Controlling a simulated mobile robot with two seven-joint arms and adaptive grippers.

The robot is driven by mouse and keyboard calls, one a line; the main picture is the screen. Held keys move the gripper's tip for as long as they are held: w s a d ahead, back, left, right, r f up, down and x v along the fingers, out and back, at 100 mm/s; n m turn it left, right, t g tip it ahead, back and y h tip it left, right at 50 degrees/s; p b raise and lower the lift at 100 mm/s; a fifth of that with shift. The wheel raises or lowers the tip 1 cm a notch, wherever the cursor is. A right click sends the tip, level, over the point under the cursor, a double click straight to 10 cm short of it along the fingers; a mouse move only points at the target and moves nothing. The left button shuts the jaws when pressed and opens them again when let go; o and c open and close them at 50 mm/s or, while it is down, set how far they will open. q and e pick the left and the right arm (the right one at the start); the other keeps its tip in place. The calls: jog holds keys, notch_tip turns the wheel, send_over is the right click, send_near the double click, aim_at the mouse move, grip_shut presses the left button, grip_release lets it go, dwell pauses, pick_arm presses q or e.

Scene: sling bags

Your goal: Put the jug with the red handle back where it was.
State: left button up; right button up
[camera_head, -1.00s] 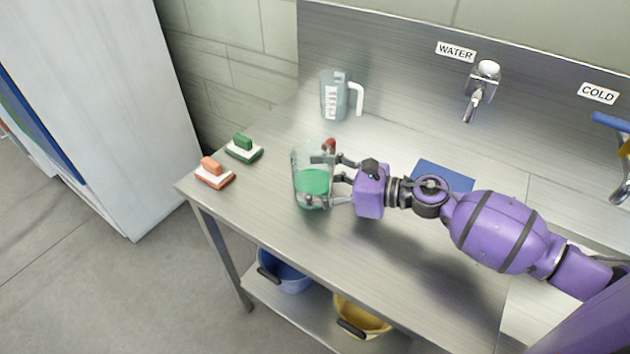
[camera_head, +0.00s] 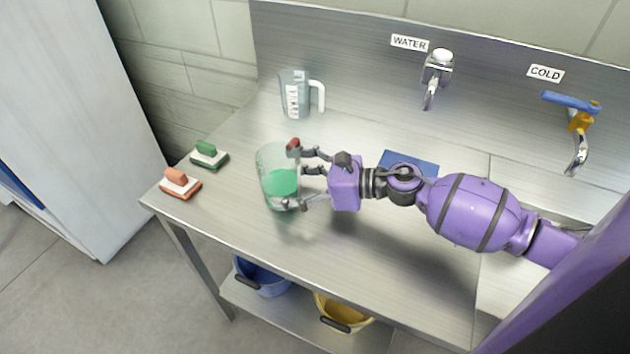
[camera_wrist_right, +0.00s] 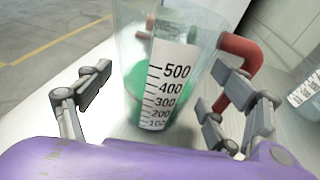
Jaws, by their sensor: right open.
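The jug with the red handle (camera_head: 281,181) stands on the steel table toward its left part, with green liquid at its bottom. In the right wrist view the jug (camera_wrist_right: 165,75) shows a white measuring scale, and its red handle (camera_wrist_right: 240,60) is on the right. My right gripper (camera_head: 306,180) is at the jug's right side with its fingers spread. In the right wrist view the fingers of my right gripper (camera_wrist_right: 160,105) stand apart on either side of the jug, with a visible gap on the left. My left gripper is not in view.
A jug with a white handle (camera_head: 295,95) stands behind. A green brush (camera_head: 209,155) and an orange brush (camera_head: 180,184) lie at the left. A blue mat (camera_head: 410,162) lies behind my arm. Blue (camera_head: 262,277) and yellow (camera_head: 343,311) buckets sit on the lower shelf. Taps are on the back wall.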

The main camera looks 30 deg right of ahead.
jog(key=v, duration=0.3)
jog(key=b+v, duration=0.1)
jog(key=v, duration=0.5)
jog(key=shift+s+d+f+b, duration=0.2)
jog(key=shift+s+d+b, duration=0.1)
jog(key=shift+s, duration=0.1)
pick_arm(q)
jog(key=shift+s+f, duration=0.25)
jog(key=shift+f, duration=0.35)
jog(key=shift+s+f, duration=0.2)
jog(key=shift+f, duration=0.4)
pick_arm(e)
jog(key=shift+s+d+r, duration=0.2)
jog(key=shift+d, duration=0.05)
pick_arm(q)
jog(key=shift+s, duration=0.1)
